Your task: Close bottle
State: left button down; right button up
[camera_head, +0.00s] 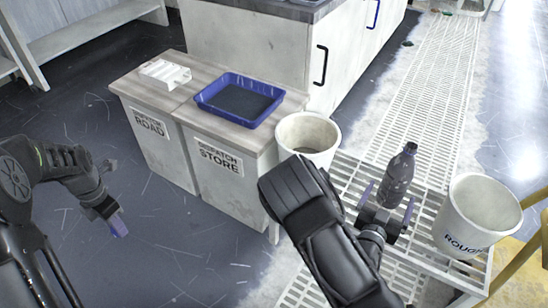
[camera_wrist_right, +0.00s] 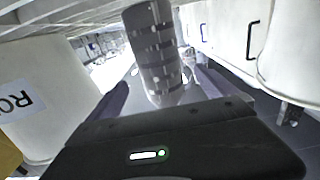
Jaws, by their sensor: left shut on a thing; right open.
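A dark translucent bottle (camera_head: 398,175) stands upright on the white slatted rack between two white buckets. Its dark top is too small to tell whether a cap is on. My right gripper (camera_head: 387,202) is open, with its purple fingers on either side of the bottle's lower part. In the right wrist view, the bottle (camera_wrist_right: 155,50) rises between the spread fingers, and contact is not clear. My left gripper (camera_head: 118,226) hangs at the left over the floor, away from the bottle. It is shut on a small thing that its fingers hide.
A white bucket (camera_head: 309,137) stands left of the bottle, and another bucket (camera_head: 478,217), lettered "ROUGH", stands right. The slatted rack (camera_head: 352,172) is bare around them. A blue tray (camera_head: 238,99) and a white holder (camera_head: 165,74) sit on the cabinets. Floor between cabinets and left gripper is free.

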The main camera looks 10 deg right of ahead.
aim_at(394, 188)
pick_arm(q)
jog(key=shift+f, duration=0.15)
pick_arm(e)
jog(key=shift+x, duration=1.3)
jog(key=shift+w+d, duration=0.1)
pick_arm(q)
jog(key=shift+f+b, duration=0.8)
jog(key=shift+b, duration=0.1)
pick_arm(e)
jog(key=x, duration=0.4)
jog(key=shift+w+d+r, duration=0.15)
jog(key=shift+w+d, duration=0.15)
jog(key=shift+w, duration=0.1)
jog(key=shift+c, duration=0.3)
jog(key=c, duration=1.4)
jog(key=shift+c, duration=0.2)
